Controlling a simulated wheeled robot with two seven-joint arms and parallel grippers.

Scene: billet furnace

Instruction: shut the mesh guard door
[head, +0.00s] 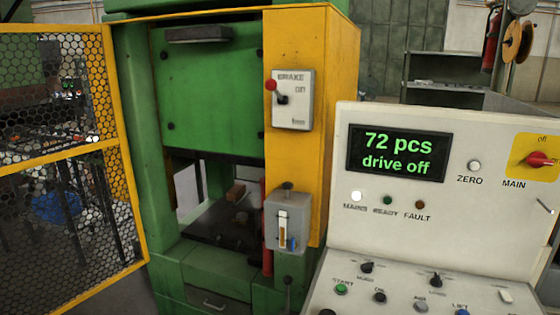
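The mesh guard door (62,149) has a yellow frame and dark hexagonal mesh. It stands swung open at the left of the head view, its right edge near the left post of the green press (210,85). The press opening is uncovered, and a small brown block (236,193) shows inside. Neither of my grippers is in view. The left part of the door is cut off by the picture edge.
A grey control console (440,200) fills the lower right; its screen (399,153) reads "72 pcs, drive off". A brake box (292,99) with a red-knobbed lever and a sight-glass box (287,222) project from the yellow column (313,165).

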